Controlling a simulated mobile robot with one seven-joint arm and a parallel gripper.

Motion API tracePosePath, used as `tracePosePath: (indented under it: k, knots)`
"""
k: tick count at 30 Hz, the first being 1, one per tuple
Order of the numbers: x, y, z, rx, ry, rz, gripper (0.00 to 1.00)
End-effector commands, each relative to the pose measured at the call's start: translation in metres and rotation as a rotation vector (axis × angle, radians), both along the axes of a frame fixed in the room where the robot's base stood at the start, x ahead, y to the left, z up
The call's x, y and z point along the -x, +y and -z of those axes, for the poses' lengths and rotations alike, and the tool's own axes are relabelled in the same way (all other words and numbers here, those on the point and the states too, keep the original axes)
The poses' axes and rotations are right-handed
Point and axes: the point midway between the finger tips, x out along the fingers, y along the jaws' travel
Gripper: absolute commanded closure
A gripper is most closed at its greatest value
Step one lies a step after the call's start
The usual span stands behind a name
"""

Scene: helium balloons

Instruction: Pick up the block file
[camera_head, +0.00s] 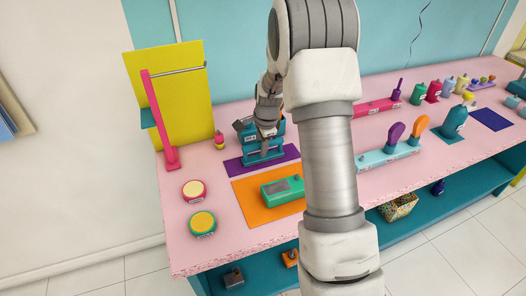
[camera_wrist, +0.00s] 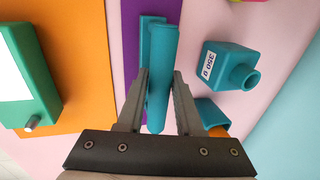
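A teal tool (camera_wrist: 163,60), which I take to be the block file, has a long rounded bar over a flatter teal part. It lies over a purple mat (camera_wrist: 131,40). In the head view the teal body (camera_head: 262,153) sits on the purple mat (camera_head: 234,166), partly hidden by my gripper (camera_head: 267,124). In the wrist view my gripper (camera_wrist: 161,75) is open, with one finger on each side of the teal bar. Gaps show beside the bar near the finger bases; contact at the tips is unclear.
A green device (camera_head: 283,191) lies on an orange mat (camera_head: 250,207) in front. A teal weight bottle marked 350 g (camera_wrist: 230,66) stands close to the right finger. A yellow panel with a pink post (camera_head: 160,120) stands at left. Several items line the table to the right.

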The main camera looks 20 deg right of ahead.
Motion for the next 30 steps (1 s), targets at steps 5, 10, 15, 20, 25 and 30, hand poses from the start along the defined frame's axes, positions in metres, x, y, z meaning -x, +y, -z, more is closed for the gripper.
tracePosePath:
  k: [5, 10, 15, 20, 25, 30]
  knots:
    - [0.0001, 0.0000, -0.0001, 0.000, 0.000, 0.000, 1.00]
    - [0.0001, 0.0000, -0.0002, 0.000, 0.000, 0.000, 1.00]
    - [0.0001, 0.0000, -0.0002, 0.000, 0.000, 0.000, 1.00]
    - [0.0001, 0.0000, -0.0002, 0.000, 0.000, 0.000, 1.00]
    - [0.0001, 0.0000, -0.0002, 0.000, 0.000, 0.000, 1.00]
    - [0.0001, 0.0000, -0.0002, 0.000, 0.000, 0.000, 1.00]
